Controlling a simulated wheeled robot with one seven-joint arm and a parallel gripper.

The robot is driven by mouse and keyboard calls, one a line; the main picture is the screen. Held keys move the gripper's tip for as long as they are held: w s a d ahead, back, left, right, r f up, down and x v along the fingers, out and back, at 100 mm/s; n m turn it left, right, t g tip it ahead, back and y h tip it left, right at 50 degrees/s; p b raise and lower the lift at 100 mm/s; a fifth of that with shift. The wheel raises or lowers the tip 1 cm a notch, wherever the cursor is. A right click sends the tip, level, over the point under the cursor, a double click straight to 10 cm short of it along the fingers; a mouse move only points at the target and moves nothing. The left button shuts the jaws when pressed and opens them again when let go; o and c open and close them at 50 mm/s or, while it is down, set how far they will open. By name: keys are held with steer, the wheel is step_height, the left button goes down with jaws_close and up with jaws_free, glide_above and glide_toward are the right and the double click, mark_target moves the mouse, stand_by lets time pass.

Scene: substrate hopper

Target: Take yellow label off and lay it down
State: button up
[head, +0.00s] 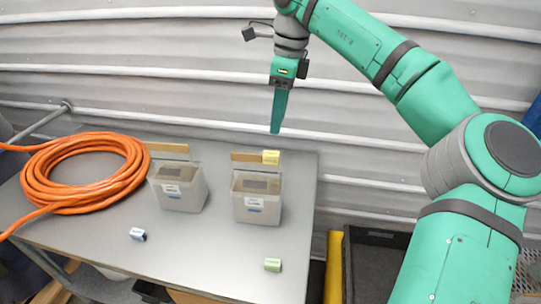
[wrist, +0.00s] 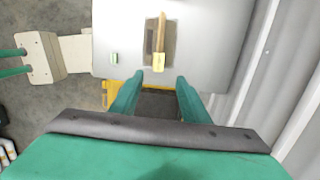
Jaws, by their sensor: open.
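The yellow label (head: 271,157) is a small block at the right end of a wooden strip (head: 245,156) on the right hopper (head: 257,205). In the wrist view the yellow label (wrist: 159,62) sits at the near end of the strip (wrist: 161,32), just beyond and between my fingers. My gripper (head: 276,130) hangs above the back of the table, higher than the label and apart from it. In the wrist view my gripper (wrist: 157,80) is open and empty.
A second hopper (head: 179,190) with a wooden strip stands to the left. A blue block (head: 138,234) and a green block (head: 272,265) lie on the grey table (head: 205,245). A coiled orange hose (head: 85,172) fills the left side. A ribbed wall (head: 150,60) rises close behind.

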glide_above(271, 154)
steer(key=d, duration=0.1)
steer(key=f, duration=0.6)
steer(key=shift+w, duration=0.3)
steer(key=shift+s+a+f, duration=0.15)
steer(key=shift+a+f, duration=0.05)
steer(key=shift+f, duration=0.95)
steer(key=shift+s+a+f, duration=0.1)
steer(key=shift+a+f, duration=0.05)
steer(key=shift+f, duration=1)
jaws_close()
